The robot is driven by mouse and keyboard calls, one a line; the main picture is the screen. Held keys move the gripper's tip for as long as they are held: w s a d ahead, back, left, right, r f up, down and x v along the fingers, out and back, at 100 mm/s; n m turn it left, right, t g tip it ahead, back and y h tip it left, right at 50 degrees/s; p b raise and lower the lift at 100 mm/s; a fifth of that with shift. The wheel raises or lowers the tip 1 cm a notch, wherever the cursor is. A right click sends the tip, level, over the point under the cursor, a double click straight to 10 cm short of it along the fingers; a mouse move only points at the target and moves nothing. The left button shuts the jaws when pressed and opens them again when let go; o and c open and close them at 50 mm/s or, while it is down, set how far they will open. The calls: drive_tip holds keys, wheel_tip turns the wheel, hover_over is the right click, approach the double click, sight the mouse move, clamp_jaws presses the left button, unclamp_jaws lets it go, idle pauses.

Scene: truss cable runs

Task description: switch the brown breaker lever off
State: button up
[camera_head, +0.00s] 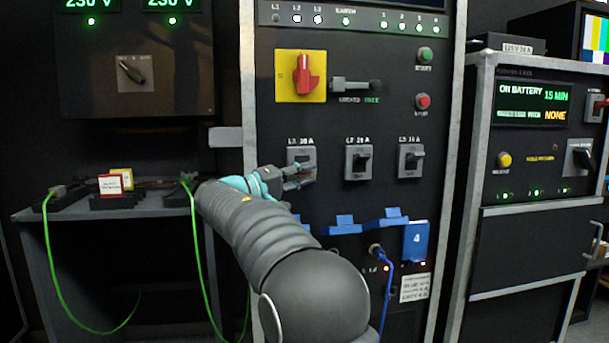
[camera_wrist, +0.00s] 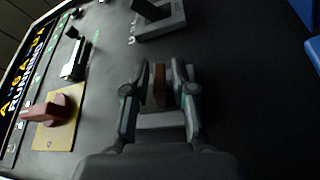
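The brown breaker lever (camera_wrist: 160,90) shows in the wrist view, standing out from its grey breaker plate (camera_wrist: 161,121) between my two fingers. My gripper (camera_wrist: 161,72) has one finger on each side of the lever. The fingers are apart, with narrow dark gaps beside the lever; firm contact is not visible. In the head view my gripper (camera_head: 300,179) is at the leftmost breaker (camera_head: 301,155), labelled L1, on the central cabinet. It covers the lower part of that breaker, and the brown lever cannot be made out there.
Two more breakers, L2 (camera_head: 358,162) and L3 (camera_head: 410,160), sit to the right. A red rotary switch (camera_head: 304,75) on a yellow plate is above. Blue cable holders (camera_head: 346,225) project below, with a blue cable (camera_head: 385,290). A bench with green cables stands left.

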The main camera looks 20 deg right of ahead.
clamp_jaws()
drive_tip(key=shift+f+m+b, duration=0.4)
drive_tip(key=shift+b, duration=0.5)
drive_tip(key=shift+w+f+m+g+h+b, duration=0.15)
drive_tip(key=shift+m+g+h+b, duration=0.2)
drive_tip(key=shift+m+b, duration=0.45)
drive_tip(key=shift+r, duration=0.2)
drive_tip(key=shift+o, duration=2.4)
unclamp_jaws()
